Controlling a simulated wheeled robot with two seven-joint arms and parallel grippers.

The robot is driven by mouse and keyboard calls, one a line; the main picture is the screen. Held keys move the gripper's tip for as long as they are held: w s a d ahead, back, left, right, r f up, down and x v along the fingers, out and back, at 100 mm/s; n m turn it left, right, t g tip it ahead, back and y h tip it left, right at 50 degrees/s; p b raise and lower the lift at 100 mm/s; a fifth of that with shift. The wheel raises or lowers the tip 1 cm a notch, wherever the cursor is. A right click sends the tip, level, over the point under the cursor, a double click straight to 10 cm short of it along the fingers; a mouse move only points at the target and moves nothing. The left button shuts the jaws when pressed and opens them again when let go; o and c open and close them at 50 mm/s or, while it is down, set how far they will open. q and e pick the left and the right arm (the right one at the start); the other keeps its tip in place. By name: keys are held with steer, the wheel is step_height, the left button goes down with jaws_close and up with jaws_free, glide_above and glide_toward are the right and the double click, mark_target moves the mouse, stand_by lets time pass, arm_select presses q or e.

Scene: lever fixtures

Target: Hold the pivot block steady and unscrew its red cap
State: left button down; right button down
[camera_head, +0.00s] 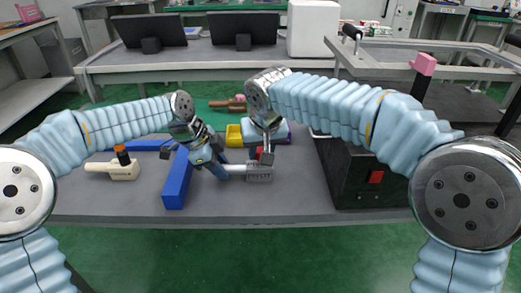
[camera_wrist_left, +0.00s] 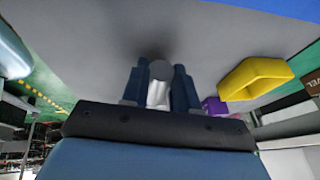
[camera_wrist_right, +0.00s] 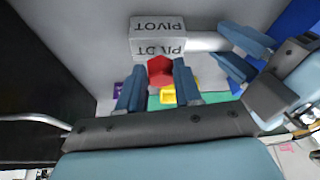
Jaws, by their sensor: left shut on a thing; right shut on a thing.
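The pivot block (camera_head: 260,175) is a pale grey block on the table, with a light rod (camera_head: 238,171) sticking out to the left. Its PIVOT lettering shows in the right wrist view (camera_wrist_right: 158,28). My left gripper (camera_head: 222,170) is shut on the rod, which also sits between its fingers in the left wrist view (camera_wrist_left: 158,92). The red cap (camera_wrist_right: 160,70) is on the block's side nearest my right gripper. My right gripper (camera_wrist_right: 158,88) is shut on the cap, one finger at each side. In the head view the fingers partly hide the cap.
A blue bar (camera_head: 178,180) stands left of my left gripper. A beige block (camera_head: 112,170) with an orange-and-black top lies farther left. A yellow bin (camera_head: 234,136) is behind the block. A black box (camera_head: 350,170) with a red switch stands close on the right.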

steer(key=shift+r, duration=0.15)
steer(key=shift+r, duration=1.35)
arm_select(q)
steer(key=c, duration=0.8)
jaws_free()
